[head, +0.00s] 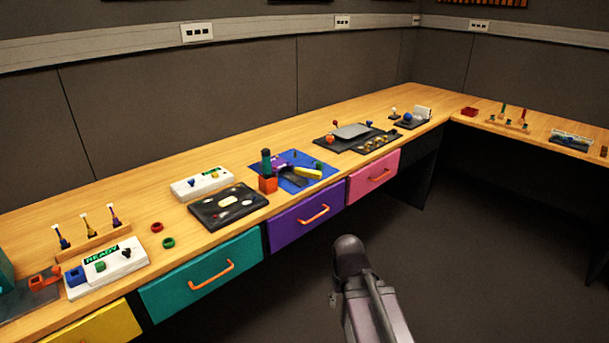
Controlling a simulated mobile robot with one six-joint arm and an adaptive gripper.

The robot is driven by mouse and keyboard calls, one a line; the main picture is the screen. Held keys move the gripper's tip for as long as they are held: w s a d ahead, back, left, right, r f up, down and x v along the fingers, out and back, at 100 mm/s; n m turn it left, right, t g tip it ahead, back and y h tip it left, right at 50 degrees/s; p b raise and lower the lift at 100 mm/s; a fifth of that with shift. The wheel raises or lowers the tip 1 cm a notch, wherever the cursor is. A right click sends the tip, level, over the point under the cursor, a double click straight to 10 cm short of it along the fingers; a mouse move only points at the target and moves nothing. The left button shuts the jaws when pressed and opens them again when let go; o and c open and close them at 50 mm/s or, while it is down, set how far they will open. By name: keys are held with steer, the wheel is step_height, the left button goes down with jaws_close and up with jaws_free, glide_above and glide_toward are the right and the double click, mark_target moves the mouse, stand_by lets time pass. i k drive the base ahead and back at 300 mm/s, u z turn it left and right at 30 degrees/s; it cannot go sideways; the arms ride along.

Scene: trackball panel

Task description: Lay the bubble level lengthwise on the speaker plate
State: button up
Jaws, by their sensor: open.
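In the head view, a small yellow bar (308,174) lies on the blue mat (289,185) above the purple drawer; it may be the bubble level, but it is too small to tell. A flat grey plate (352,131) sits on a black panel farther along the bench. It may be the speaker plate, but no speaker holes can be made out. The yellow bar and the grey plate are apart. Part of my arm rises at the bottom centre, in front of the bench. My gripper's fingers cannot be made out.
A black panel (228,205) and white consoles (202,183) lie farther left. Orange drawer handles (314,215) stick out in front. Bare wood runs along the back of the bench.

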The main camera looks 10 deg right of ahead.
mark_target(351, 131)
steer(key=u, duration=0.1)
steer(key=i, duration=0.95)
steer(key=z, duration=0.05)
